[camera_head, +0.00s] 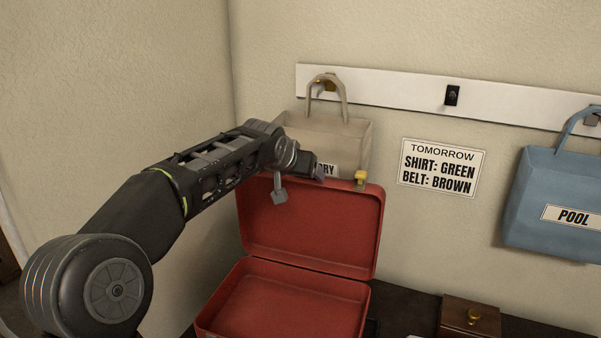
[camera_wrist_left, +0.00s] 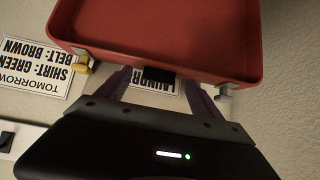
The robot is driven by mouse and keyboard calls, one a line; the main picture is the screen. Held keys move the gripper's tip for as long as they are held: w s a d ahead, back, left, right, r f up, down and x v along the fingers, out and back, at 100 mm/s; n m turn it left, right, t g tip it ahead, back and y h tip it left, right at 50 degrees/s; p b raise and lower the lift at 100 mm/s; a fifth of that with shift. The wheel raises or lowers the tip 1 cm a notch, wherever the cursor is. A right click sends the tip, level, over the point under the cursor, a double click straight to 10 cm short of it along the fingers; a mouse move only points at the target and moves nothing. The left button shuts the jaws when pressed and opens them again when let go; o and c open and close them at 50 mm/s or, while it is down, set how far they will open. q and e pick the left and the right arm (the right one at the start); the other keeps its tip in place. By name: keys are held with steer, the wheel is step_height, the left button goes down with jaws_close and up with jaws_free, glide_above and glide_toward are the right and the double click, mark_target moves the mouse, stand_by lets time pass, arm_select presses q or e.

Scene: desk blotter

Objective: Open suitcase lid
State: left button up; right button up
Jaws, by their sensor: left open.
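The red suitcase stands open on the dark desk. Its lid (camera_head: 318,232) is raised about upright behind the empty-looking base (camera_head: 290,300). My left gripper (camera_head: 318,171) is at the lid's top edge, between a yellow latch (camera_head: 361,178) and a grey metal latch (camera_head: 279,190). In the left wrist view the red lid (camera_wrist_left: 160,30) fills the top, and my left gripper (camera_wrist_left: 158,82) has its fingers apart on either side of a small black part (camera_wrist_left: 158,75) at the lid's edge. Whether they touch the lid is unclear. My right gripper is out of view.
A beige bag (camera_head: 345,135) hangs on the white wall rail (camera_head: 400,88) right behind the lid. A blue POOL bag (camera_head: 550,190) hangs at the right. A note (camera_head: 440,168) reads shirt green, belt brown. A small wooden box (camera_head: 470,314) with a brass knob sits right of the suitcase.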

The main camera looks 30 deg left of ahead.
arm_select(q)
steer(key=b+v, duration=0.1)
steer(key=v, duration=0.6)
steer(key=shift+s+r+b, duration=0.15)
steer(key=shift+r+b, duration=0.05)
steer(key=shift+b, duration=0.2)
steer(key=shift+d, duration=0.1)
